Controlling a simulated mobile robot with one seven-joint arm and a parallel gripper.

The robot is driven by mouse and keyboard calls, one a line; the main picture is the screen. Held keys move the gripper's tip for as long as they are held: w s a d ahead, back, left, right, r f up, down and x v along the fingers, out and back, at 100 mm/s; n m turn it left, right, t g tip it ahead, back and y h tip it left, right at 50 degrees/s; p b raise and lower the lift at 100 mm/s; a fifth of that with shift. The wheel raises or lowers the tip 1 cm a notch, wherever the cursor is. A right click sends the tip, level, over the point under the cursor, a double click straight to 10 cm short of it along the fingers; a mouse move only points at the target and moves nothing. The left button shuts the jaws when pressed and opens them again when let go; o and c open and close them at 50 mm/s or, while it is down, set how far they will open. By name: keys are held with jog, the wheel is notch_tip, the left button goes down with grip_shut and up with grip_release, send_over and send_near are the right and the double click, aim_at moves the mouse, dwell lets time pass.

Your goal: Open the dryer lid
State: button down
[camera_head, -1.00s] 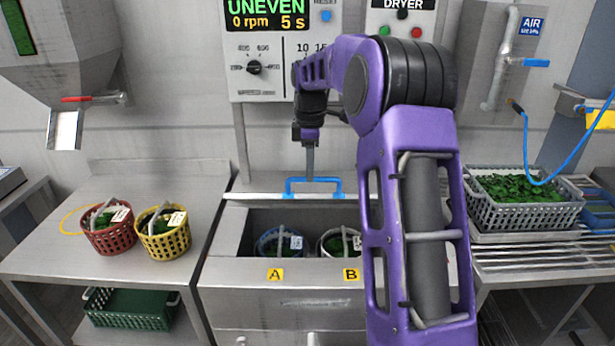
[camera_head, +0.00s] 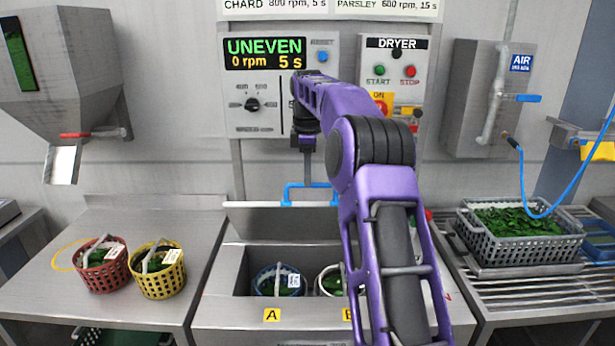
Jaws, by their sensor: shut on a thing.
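The dryer (camera_head: 215,312) is the steel box in the middle. Its lid (camera_head: 265,222) is tilted up at the back, with a pale front edge and a blue handle (camera_head: 288,192). My gripper (camera_head: 308,180) is shut on the blue handle, reaching down from above; its fingertips are small in the picture. The well below is open to view. It holds a blue-rimmed basket (camera_head: 266,287) of greens on the side marked A and a white-rimmed basket (camera_head: 325,285) on the side marked B, partly hidden by my arm.
The display panel (camera_head: 265,55) reads UNEVEN, 0 rpm, 5 s. A red basket (camera_head: 100,270) and a yellow basket (camera_head: 160,278) stand on the left table. A grey crate (camera_head: 478,240) of greens sits on the right rack. My arm crosses the dryer's right side.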

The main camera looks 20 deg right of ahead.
jog(key=shift+d+f, duration=0.15)
jog(key=shift+f, duration=0.45)
jog(key=shift+d+f, duration=0.15)
jog(key=shift+f, duration=0.4)
jog(key=c, duration=1.3)
grip_release()
jog(key=shift+o, duration=1.1)
jog(key=shift+w+d+f, duration=0.1)
jog(key=shift+w+f, duration=0.25)
jog(key=shift+w, duration=0.1)
jog(key=shift+o, duration=1.2)
jog(key=shift+w, duration=0.2)
jog(key=shift+s+r, duration=0.2)
jog(key=shift+r, duration=0.15)
jog(key=shift+a+r, duration=0.2)
jog(key=shift+r, duration=0.05)
jog(key=shift+s+r, duration=0.15)
jog(key=shift+r, duration=3.35)
